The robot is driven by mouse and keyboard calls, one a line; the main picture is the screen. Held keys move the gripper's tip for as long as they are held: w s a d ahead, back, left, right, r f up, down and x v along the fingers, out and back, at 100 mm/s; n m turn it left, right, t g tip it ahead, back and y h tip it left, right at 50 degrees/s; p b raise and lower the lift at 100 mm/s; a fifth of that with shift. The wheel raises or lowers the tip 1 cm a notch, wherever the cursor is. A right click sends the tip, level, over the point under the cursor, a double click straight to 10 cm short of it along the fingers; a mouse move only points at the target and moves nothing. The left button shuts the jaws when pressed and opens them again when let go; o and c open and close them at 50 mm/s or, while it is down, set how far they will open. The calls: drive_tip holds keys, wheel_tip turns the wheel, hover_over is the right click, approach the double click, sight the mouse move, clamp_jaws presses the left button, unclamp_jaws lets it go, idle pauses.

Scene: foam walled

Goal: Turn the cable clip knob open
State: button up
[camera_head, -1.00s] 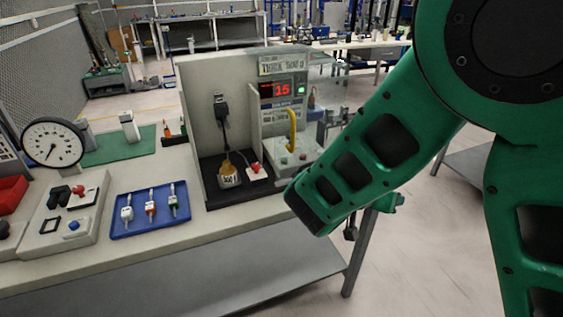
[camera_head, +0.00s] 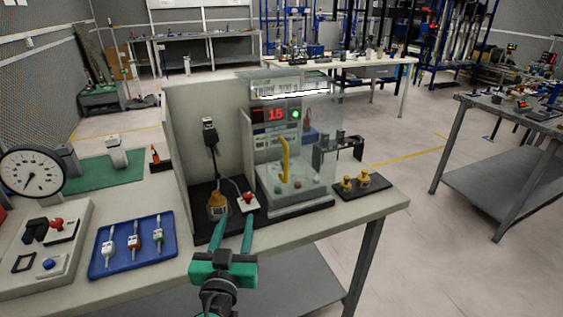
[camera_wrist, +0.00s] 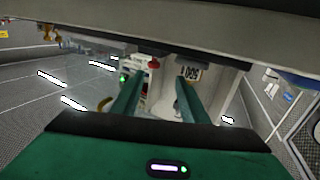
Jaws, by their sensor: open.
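A white plate with a red knob (camera_head: 248,198) lies on the black base in the open-fronted booth. I take it for the cable clip knob, but its clip detail is too small to read. A cable runs to it from the yellow-brown block (camera_head: 217,206) on its left. My gripper (camera_head: 234,220) is open and empty at the booth's front edge, its two green fingers pointing in toward the block and the red knob. The upside-down wrist view also shows the red knob (camera_wrist: 154,63) and the labelled block (camera_wrist: 189,72) beyond the fingertips (camera_wrist: 161,80). I see no contact.
The booth has a grey left wall (camera_head: 183,130) and a clear-covered panel with a yellow handle (camera_head: 285,158) to the right. A blue tray (camera_head: 134,246) with small switches, a dial gauge (camera_head: 32,173) and a button box (camera_head: 45,245) stand left. Brass knobs (camera_head: 363,181) sit right.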

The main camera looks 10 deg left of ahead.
sight(247, 199)
drive_tip(key=w, duration=1)
drive_tip(key=shift+w, duration=0.25)
